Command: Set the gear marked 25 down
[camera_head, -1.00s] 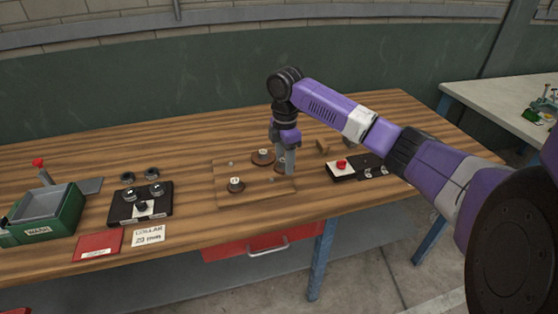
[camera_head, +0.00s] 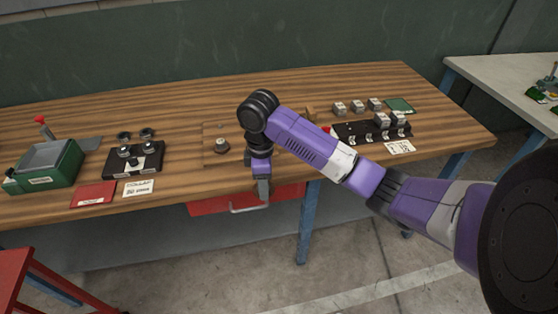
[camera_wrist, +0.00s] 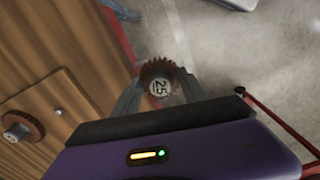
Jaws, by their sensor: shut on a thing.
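The gear marked 25 (camera_wrist: 160,84) is a brown toothed ring with a pale numbered hub. My gripper (camera_head: 263,192) is shut on it, and in the wrist view the gear sits between my two fingertips (camera_wrist: 158,90). I hold it at the front edge of the wooden bench (camera_head: 330,195), with floor behind it in the wrist view. In the head view I cannot make out the gear. A wooden board (camera_head: 211,159) with pegs lies behind my gripper. Another gear (camera_head: 221,147) sits on it and also shows in the wrist view (camera_wrist: 22,127); my arm hides part of the board.
A green tray (camera_head: 45,168), a black fixture (camera_head: 133,158) and a red card (camera_head: 94,194) stand to the left. A black rack (camera_head: 365,132) with grey blocks is on the right. A red drawer (camera_head: 215,206) is under the bench. A red frame (camera_head: 25,275) stands at lower left.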

